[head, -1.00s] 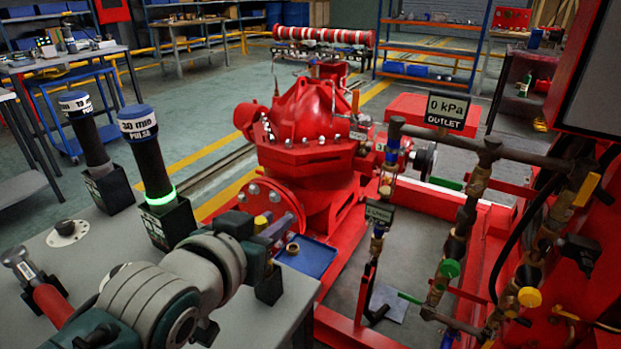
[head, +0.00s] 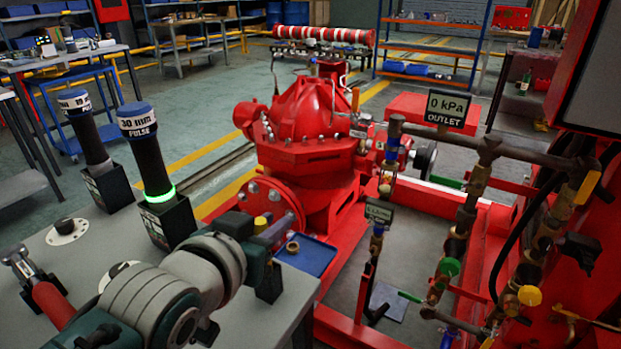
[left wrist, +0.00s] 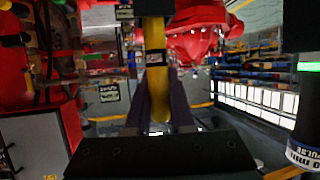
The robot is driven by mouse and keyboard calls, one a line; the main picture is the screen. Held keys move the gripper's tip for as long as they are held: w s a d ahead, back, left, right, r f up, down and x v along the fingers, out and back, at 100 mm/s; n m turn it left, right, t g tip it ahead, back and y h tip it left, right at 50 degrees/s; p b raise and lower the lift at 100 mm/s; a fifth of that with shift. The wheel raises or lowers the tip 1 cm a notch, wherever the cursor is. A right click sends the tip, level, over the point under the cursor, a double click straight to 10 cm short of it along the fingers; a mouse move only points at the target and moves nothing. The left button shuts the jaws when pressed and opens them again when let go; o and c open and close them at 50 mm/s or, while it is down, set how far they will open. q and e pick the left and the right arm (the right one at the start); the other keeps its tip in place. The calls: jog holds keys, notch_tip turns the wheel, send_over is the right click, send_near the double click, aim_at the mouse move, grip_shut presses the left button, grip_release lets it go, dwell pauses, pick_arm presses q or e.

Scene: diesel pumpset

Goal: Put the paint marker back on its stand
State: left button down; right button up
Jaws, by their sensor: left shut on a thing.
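The paint marker is a yellow stick with a dark band. Its yellow end (head: 260,223) shows at my left gripper (head: 274,230) in the head view. In the left wrist view, which looks upside down, its yellow body (left wrist: 155,45) runs between the purple fingers of my left gripper (left wrist: 160,88), which are shut on it. A black block (head: 269,284), seemingly its stand, is below the gripper on the grey bench. The block also shows at the top of the left wrist view (left wrist: 153,7), where the marker's far end meets it. I cannot tell how deep it sits. My right gripper is out of view.
Two black pulse tools with blue caps (head: 147,150) (head: 88,142) stand in holders at the left of the bench. A red-handled tool (head: 50,300) lies at the front left. A blue tray (head: 308,262) and the red pump (head: 310,140) are just beyond the gripper.

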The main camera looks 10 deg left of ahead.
pick_arm(q)
jog(key=shift+f+b, duration=0.7)
jog(key=shift+f, duration=0.15)
jog(key=c, duration=0.7)
grip_release()
jog(key=shift+r, duration=0.1)
jog(key=p+v, duration=0.3)
jog(key=v, duration=0.7)
jog(key=shift+p, duration=0.4)
